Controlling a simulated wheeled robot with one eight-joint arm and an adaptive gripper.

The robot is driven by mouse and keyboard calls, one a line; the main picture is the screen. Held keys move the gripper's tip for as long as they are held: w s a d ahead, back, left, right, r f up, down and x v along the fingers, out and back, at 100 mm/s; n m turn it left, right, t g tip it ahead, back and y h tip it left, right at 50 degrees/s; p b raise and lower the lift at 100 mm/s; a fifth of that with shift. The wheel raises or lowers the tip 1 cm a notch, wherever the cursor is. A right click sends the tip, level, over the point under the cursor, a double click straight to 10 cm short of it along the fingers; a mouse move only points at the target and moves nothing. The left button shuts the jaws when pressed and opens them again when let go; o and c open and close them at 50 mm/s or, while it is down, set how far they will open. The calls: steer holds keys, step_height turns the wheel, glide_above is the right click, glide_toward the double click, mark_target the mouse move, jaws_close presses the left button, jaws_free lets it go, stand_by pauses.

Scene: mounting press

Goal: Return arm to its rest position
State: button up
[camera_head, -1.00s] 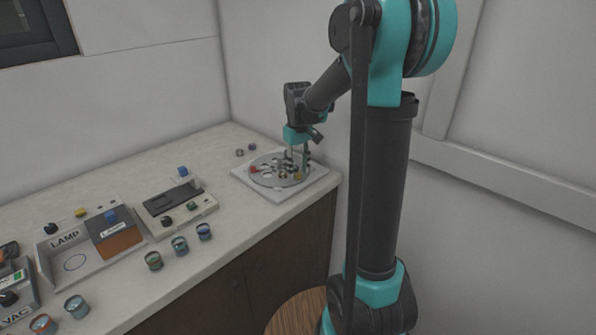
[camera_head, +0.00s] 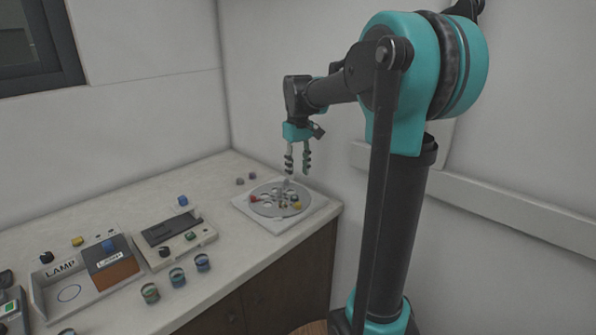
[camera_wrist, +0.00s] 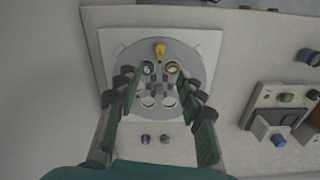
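My gripper (camera_head: 298,172) hangs above the round disc at the far right end of the counter, fingers pointing down. In the wrist view the fingers of my gripper (camera_wrist: 160,88) are spread apart with nothing held between them. The round grey disc (camera_head: 262,208) sits on a white square plate and carries several small pieces, including a yellow one (camera_wrist: 160,49) and a red one. The disc shows below the fingers in the wrist view (camera_wrist: 128,62), with several round holes in it. My fingertips are apart from the disc.
The counter (camera_head: 120,205) holds two small cylinders (camera_head: 246,180) near the disc, a beige device with buttons (camera_head: 176,235), a tray marked LAMP (camera_head: 60,308) and several small jars (camera_head: 178,277). White walls stand behind and to the right. The air above the counter is open.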

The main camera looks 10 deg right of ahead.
steer(key=s+d+f+m+t, duration=0.2)
steer(key=s+f, duration=0.7)
steer(key=s, duration=0.2)
steer(key=s+d+f+m+t, duration=0.2)
steer(key=s+f, duration=0.8)
steer(key=s, duration=0.1)
steer(key=shift+s+f+m, duration=0.3)
steer(key=shift+m, duration=0.1)
steer(key=shift+d, duration=0.1)
